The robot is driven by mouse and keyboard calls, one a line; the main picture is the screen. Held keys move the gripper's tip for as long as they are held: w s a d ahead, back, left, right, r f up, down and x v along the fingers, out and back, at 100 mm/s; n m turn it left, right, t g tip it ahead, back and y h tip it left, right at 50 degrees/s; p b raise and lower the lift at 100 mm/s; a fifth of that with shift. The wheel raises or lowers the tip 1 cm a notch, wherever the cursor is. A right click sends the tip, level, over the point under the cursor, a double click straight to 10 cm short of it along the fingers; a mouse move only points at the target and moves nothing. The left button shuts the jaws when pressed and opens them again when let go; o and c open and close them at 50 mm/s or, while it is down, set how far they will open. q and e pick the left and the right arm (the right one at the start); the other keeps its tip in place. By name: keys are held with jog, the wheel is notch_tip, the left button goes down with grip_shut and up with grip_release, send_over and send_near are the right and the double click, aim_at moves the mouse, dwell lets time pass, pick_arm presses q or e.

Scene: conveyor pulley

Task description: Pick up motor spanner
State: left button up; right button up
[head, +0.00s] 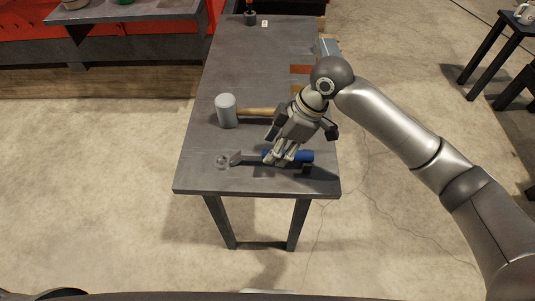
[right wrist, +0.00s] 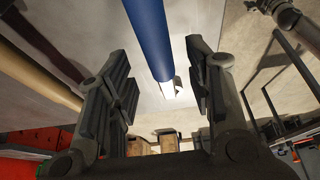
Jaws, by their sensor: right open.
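A blue-handled tool (head: 302,156) lies near the front edge of the grey table, partly hidden by my right gripper (head: 279,158). A dark tool end (head: 237,158) shows just left of the gripper; I cannot tell which tool is the motor spanner or whether these are one piece. My right gripper points down over the blue handle with its fingers apart. In the right wrist view, the blue handle (right wrist: 150,38) with a pale metal end runs between the open fingers (right wrist: 160,65), and no grip on it shows. My left gripper is not in view.
A mallet (head: 226,110) with a wooden handle lies behind the gripper on the table (head: 240,60). A small shiny round part (head: 221,162) lies at the front left. Small items stand at the far end. The table's middle left is clear.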

aim_at(262, 158)
jog(key=x, duration=0.3)
jog(key=shift+s+r, duration=0.1)
jog(key=shift+a+f, duration=0.2)
jog(key=shift+f, duration=0.2)
jog(key=shift+r, duration=0.1)
jog(key=c, duration=0.6)
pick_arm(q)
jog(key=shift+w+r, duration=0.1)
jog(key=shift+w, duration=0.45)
pick_arm(e)
grip_shut()
